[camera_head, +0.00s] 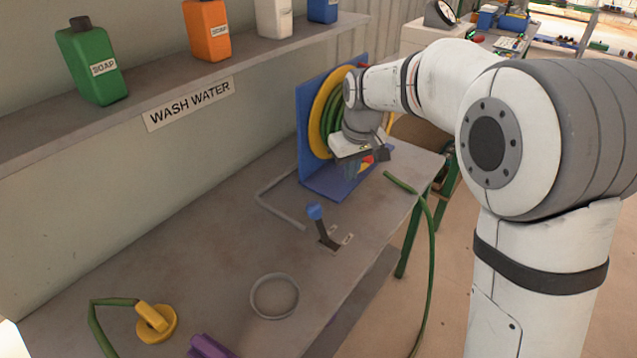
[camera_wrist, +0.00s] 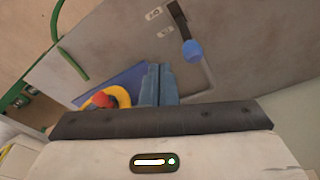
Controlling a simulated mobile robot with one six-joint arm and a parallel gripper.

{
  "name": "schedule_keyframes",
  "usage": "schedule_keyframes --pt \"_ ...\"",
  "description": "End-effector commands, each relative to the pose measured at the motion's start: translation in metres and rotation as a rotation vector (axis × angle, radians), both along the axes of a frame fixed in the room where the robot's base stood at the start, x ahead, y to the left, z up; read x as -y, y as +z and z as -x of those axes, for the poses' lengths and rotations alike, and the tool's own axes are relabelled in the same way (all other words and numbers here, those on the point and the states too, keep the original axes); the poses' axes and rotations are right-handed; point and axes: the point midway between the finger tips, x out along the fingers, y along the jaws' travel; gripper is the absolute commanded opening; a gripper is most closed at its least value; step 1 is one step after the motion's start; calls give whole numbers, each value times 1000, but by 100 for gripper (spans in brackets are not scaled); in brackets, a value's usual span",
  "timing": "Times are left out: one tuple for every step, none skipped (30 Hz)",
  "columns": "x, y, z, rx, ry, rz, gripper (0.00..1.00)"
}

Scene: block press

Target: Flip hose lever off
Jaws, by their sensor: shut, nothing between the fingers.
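The hose lever (camera_head: 316,212) stands on the workbench, a dark stem with a blue knob, its knob end leaning to the upper left in the head view. It also shows in the wrist view (camera_wrist: 192,48), above and right of the fingertips. Two small white labels (camera_head: 347,239) lie beside its base; their print is too small to read surely. My gripper (camera_head: 364,168) is in front of the hose reel, behind the lever and apart from it. In the wrist view its fingers (camera_wrist: 158,80) are together with nothing between them.
The hose reel has a blue bracket (camera_head: 325,186), a yellow rim (camera_head: 318,110) and green hose. A grey ring (camera_head: 275,297), a yellow fitting (camera_head: 157,322) and a purple object (camera_head: 208,346) lie on the bench (camera_head: 205,255). A green hose (camera_head: 430,240) hangs over the right edge.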

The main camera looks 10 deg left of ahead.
Motion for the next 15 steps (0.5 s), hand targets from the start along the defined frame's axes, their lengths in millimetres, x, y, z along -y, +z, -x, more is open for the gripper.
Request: schedule_keyframes --pt "-27 -9 -12 -7 55 5 0" --pt "-41 -13 -17 -8 83 7 0" --pt "-59 -20 -24 -9 120 9 0" --pt "-71 -25 -28 -10 145 11 0" --pt "-82 -29 -31 -11 169 12 0" --pt "-96 -35 -34 -12 198 14 0" --pt "-105 -39 -36 -13 215 15 0" --pt "-113 -43 -38 -13 231 16 0" --pt "-122 -46 -40 -12 250 17 0" --pt "-128 -50 -41 -14 261 19 0" --pt "-132 -51 -42 -13 270 18 0" --pt "-136 -54 -42 -13 279 19 0" --pt "-139 -55 -42 -13 283 19 0" --pt "-140 -56 -43 -12 287 19 0" --pt "-142 -56 -43 -12 289 18 0"
